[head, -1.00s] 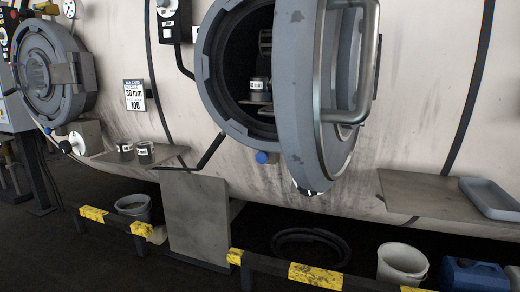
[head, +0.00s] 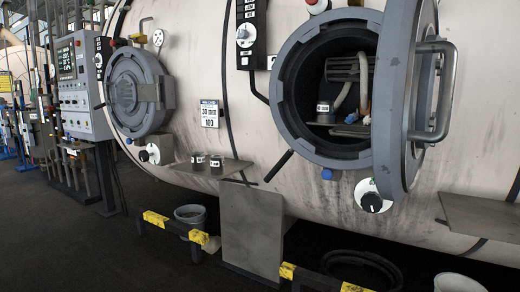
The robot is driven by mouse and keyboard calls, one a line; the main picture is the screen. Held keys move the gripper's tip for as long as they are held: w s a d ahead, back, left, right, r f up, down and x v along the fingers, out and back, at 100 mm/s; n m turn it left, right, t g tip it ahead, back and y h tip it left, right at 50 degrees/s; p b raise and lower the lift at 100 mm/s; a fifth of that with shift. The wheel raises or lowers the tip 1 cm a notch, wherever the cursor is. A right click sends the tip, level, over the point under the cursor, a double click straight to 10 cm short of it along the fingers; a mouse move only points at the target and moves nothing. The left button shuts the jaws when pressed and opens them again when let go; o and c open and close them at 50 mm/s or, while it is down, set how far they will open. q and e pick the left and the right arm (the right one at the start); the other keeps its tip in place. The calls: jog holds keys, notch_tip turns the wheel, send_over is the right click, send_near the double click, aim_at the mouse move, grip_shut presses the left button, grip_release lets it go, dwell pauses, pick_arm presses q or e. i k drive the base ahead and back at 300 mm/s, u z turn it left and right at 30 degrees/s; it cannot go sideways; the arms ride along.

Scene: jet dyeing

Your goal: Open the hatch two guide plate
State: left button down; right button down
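A round hatch (head: 287,85) with a thick grey rim stands open in the pale vessel wall. Its grey door (head: 396,100), with a bar handle (head: 443,95), is swung out to the right. Inside the opening are a slatted metal piece (head: 345,68), a pale hose (head: 364,85) and a labelled cylinder (head: 325,112) on a small ledge. I cannot tell which inner part is the guide plate, or how it is set. A second round hatch (head: 125,92) on the left is closed. Neither of my grippers is in view.
A shelf (head: 225,166) with two small labelled cylinders sticks out below the hatches. Yellow-black barriers (head: 170,225), an upright grey panel (head: 252,230) and buckets (head: 190,214) stand low in front. A control cabinet (head: 80,85) is at the left. Dark floor at lower left is clear.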

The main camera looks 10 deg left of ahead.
aim_at(340, 131)
jog(key=u, duration=0.45)
jog(key=i, duration=1)
jog(key=z, duration=1.4)
